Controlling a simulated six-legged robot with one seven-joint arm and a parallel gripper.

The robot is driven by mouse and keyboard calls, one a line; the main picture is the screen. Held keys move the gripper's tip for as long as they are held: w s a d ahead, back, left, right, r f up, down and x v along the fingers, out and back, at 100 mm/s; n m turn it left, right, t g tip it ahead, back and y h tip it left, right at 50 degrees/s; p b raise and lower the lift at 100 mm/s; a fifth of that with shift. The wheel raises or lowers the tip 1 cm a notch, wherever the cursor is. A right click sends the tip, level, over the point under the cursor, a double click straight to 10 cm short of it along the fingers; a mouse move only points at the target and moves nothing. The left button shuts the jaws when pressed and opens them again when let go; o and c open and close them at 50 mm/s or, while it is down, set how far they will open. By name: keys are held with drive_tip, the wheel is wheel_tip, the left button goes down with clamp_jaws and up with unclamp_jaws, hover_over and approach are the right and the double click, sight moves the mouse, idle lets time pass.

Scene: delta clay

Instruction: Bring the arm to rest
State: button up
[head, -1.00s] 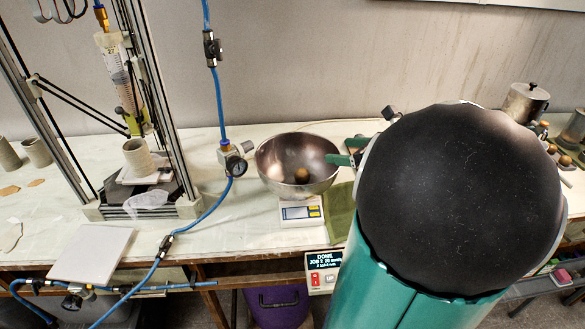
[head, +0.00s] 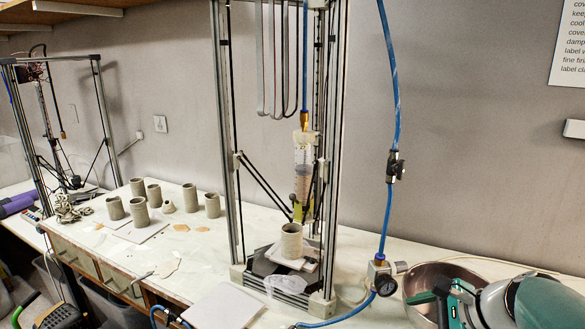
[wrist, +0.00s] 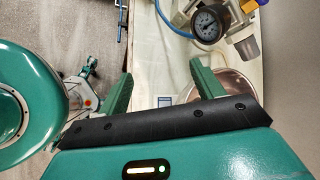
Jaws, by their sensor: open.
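My arm reaches in from the lower right corner of the head view. My gripper (head: 432,298) is partly in view there, in front of the metal bowl (head: 412,285). In the wrist view my gripper (wrist: 160,84) has its two green fingers wide apart with nothing between them. The bowl (wrist: 238,84) shows beyond the right finger, partly hidden by the gripper body. I cannot see into the bowl, and cannot tell whether the gripper touches it.
A pressure gauge (head: 385,285) on a blue hose stands left of the bowl, and close above the fingers in the wrist view (wrist: 207,24). A tall clay printer (head: 330,170) holds a grey cylinder (head: 291,241). Several clay cylinders (head: 140,212) stand on the bench farther left.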

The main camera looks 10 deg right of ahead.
drive_tip(key=s+a+n+h, duration=0.2)
drive_tip(key=s+a+n, duration=0.1)
drive_tip(key=a+n, duration=0.4)
drive_tip(key=s+a+n+g+h, duration=0.1)
drive_tip(key=s+a+n+h, duration=0.2)
drive_tip(key=a+n, duration=0.4)
drive_tip(key=n, duration=0.6)
drive_tip(key=shift+s+r+n+g, duration=0.25)
drive_tip(key=shift+r+n+g, duration=0.05)
drive_tip(key=c, duration=0.6)
drive_tip(key=shift+d, duration=0.15)
drive_tip(key=shift+c, duration=0.3)
drive_tip(key=shift+d, duration=0.1)
